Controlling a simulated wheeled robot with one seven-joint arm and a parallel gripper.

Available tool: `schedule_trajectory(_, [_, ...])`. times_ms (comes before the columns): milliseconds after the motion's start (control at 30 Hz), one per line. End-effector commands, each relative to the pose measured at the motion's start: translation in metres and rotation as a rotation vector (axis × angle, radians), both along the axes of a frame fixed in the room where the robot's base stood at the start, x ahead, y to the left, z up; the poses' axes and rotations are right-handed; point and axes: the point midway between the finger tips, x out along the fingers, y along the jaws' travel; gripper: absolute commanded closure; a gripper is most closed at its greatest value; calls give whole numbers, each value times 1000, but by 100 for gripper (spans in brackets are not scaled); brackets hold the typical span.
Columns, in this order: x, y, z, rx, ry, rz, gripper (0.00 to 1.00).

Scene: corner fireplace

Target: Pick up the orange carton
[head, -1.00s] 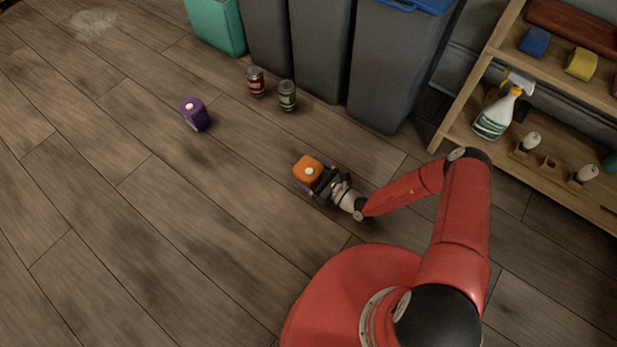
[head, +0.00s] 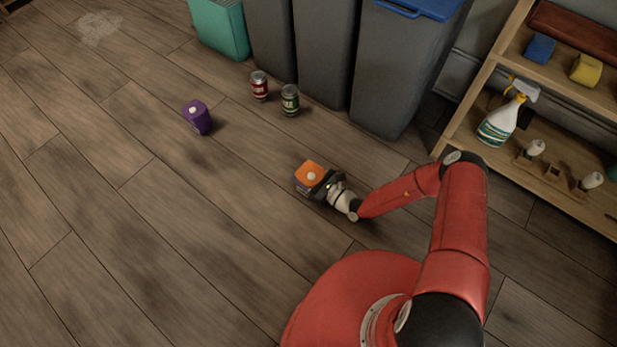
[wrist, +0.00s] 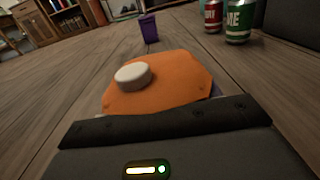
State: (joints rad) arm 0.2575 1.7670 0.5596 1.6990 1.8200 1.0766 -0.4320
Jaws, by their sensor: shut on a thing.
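The orange carton (head: 311,173) has an orange top with a round white cap. It stands at the middle of the head view, at the end of my arm. My gripper (head: 323,184) is shut on it from the right side. In the wrist view the orange top and white cap of the carton (wrist: 160,85) fill the middle, just beyond the dark gripper body (wrist: 170,135). The fingertips and the carton's lower sides are mostly hidden. I cannot tell whether the carton touches the floor.
A purple carton (head: 196,118) stands on the floor to the left. A red can (head: 259,86) and a green can (head: 290,101) stand before the grey bins (head: 330,60). A wooden shelf (head: 480,141) with a spray bottle (head: 505,118) is at right. The left floor is clear.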

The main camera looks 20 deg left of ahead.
Motion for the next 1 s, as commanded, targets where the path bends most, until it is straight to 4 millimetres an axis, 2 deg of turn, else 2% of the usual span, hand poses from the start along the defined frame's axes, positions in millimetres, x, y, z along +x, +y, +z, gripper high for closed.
schedule_trajectory(167, [0, 0, 11, 1, 0, 0, 61])
schedule_trajectory(267, [1, 0, 25, 0, -1, 0, 61])
schedule_trajectory(367, [1, 0, 46, 1, -1, 0, 61])
schedule_trajectory(700, [1, -1, 144, -1, -4, 1, 61])
schedule_trajectory(833, [0, 0, 171, 0, -3, 1, 61])
schedule_trajectory(1000, [0, 0, 193, 0, -2, 1, 61])
